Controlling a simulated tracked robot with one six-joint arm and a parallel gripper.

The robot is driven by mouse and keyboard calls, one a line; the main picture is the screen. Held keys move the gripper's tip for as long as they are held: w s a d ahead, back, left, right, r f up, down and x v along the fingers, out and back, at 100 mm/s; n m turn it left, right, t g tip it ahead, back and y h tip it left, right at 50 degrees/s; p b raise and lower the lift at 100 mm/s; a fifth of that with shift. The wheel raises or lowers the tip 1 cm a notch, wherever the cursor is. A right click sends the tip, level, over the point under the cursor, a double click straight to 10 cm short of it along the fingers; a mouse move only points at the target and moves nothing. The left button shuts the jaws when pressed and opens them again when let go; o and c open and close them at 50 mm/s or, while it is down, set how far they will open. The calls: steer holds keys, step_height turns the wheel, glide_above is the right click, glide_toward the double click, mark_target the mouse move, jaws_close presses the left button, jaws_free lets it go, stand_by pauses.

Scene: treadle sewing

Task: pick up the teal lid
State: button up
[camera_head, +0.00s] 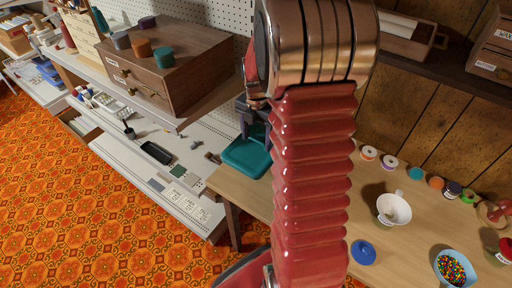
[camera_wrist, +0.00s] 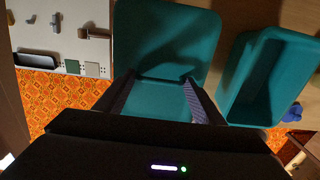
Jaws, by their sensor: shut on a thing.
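The teal lid (camera_head: 247,155) shows in the head view just left of my red arm, near the left end of the wooden table. My gripper (camera_head: 252,118) is above it with its fingers down at the lid. In the wrist view the teal lid (camera_wrist: 165,30) fills the top middle, and my gripper (camera_wrist: 160,82) is shut on it, with one finger on each side of its middle part. An open, empty teal box (camera_wrist: 268,75) stands to the right of the lid, apart from it. My arm hides that box in the head view.
The wooden table (camera_head: 375,235) holds a white mug (camera_head: 394,208), a blue lid (camera_head: 363,253), a bowl of beads (camera_head: 455,268) and several spools. A shelf with a wooden drawer box (camera_head: 165,70) is at left. Orange carpet (camera_head: 60,200) lies clear.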

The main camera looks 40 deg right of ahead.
steer(key=shift+r, duration=0.7)
